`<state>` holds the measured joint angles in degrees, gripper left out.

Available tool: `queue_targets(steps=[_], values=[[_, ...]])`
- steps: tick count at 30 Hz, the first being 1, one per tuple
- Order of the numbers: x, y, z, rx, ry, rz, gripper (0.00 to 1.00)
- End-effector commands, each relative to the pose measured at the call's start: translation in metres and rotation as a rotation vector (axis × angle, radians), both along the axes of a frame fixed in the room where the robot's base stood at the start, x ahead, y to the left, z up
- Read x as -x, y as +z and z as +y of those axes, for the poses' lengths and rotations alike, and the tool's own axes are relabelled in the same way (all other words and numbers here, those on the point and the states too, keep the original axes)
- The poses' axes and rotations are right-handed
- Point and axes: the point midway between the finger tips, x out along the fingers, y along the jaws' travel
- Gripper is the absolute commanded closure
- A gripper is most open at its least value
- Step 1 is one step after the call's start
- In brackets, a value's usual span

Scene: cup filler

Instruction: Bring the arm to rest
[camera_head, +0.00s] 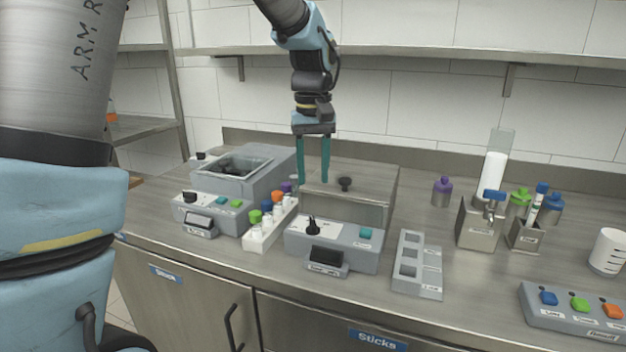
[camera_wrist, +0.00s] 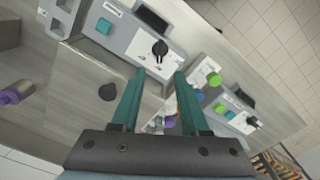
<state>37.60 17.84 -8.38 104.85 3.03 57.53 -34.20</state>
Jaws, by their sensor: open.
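My gripper (camera_head: 313,180) hangs from my arm above the counter, fingers pointing down. Its two teal fingers are apart with nothing between them. It is over the left part of a metal box (camera_head: 365,185) with a black knob on top, in front of the back wall. The fingers also show in the wrist view (camera_wrist: 156,75), pointing toward a grey control panel with a black knob (camera_wrist: 160,50). I cannot tell the exact height of the fingertips above the box.
A white rack (camera_head: 262,240) with colour-capped vials stands left of a grey control unit (camera_head: 350,248). A grey slotted tray (camera_head: 418,265), a purple-capped bottle (camera_head: 442,191), a metal holder (camera_head: 478,228), a white cup (camera_head: 608,252) and a button box (camera_head: 575,318) are to the right. A shelf (camera_head: 420,52) runs above.

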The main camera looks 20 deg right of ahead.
Motion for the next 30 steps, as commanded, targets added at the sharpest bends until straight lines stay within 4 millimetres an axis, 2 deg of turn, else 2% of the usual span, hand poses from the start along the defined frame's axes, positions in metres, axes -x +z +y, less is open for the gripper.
queue_targets(steps=[10, 14, 17, 19, 24, 27, 30], values=[[0.000, -0.001, 0.001, 0.000, 0.001, 0.000, 0.55], [-0.007, -0.007, 0.024, 0.004, 0.014, -0.006, 0.55], [-0.017, -0.020, 0.072, 0.012, 0.034, -0.021, 0.55], [-0.019, -0.032, 0.117, 0.019, 0.053, -0.036, 0.55], [-0.002, -0.062, 0.221, 0.029, 0.094, -0.082, 0.55], [0.017, -0.076, 0.265, 0.030, 0.114, -0.108, 0.55], [0.034, -0.085, 0.291, 0.028, 0.125, -0.127, 0.55]])
